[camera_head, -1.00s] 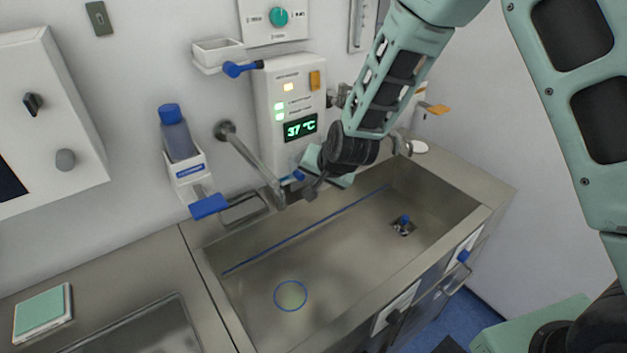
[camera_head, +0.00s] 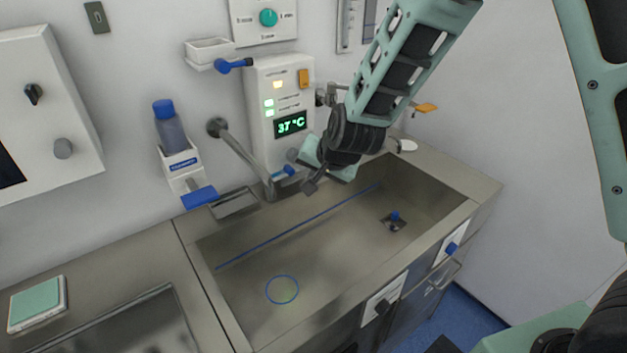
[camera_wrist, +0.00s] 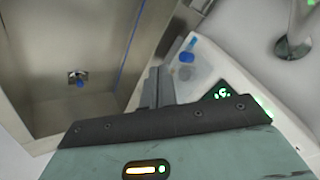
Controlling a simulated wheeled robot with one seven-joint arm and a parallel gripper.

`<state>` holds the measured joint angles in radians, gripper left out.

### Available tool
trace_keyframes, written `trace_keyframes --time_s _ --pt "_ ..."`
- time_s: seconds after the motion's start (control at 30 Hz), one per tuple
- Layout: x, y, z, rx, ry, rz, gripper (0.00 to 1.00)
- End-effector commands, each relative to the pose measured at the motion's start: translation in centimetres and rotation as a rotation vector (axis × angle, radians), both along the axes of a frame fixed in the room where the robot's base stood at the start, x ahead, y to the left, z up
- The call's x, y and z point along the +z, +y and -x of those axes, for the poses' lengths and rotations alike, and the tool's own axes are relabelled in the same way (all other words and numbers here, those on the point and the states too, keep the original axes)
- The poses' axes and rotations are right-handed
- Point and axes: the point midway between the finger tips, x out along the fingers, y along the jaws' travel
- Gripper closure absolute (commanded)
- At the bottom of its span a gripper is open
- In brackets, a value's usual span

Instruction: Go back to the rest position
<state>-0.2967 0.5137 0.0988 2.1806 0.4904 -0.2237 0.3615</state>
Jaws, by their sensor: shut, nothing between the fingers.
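My gripper (camera_head: 309,187) hangs over the back of the sink, in front of the wall unit with the 37 °C display. Its fingers are together with nothing between them. In the wrist view the closed fingers (camera_wrist: 158,87) point towards the sink and the wall unit. My gripper is apart from the sink floor and, as far as I can see, from the spout beside it.
The steel sink (camera_head: 330,262) holds a blue ring mark and a drain with a blue plug (camera_head: 394,217). A metal spout (camera_head: 240,155) is left of my gripper. The wall unit (camera_head: 279,100) and a blue-capped bottle (camera_head: 170,127) are behind. The left counter (camera_head: 120,265) has free room.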

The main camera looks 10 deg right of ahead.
Motion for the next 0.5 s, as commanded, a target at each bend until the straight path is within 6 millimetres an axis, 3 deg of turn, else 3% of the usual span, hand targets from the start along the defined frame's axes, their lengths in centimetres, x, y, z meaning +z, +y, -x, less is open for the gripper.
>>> trace_keyframes --time_s 0.2,0.4,0.5 --pt "3.0 0.8 2.1 0.006 -0.002 0.0 1.0" --pt "4.0 1.0 3.1 0.008 0.002 0.0 1.0" --pt "4.4 2.0 4.9 0.076 0.031 0.005 1.0"
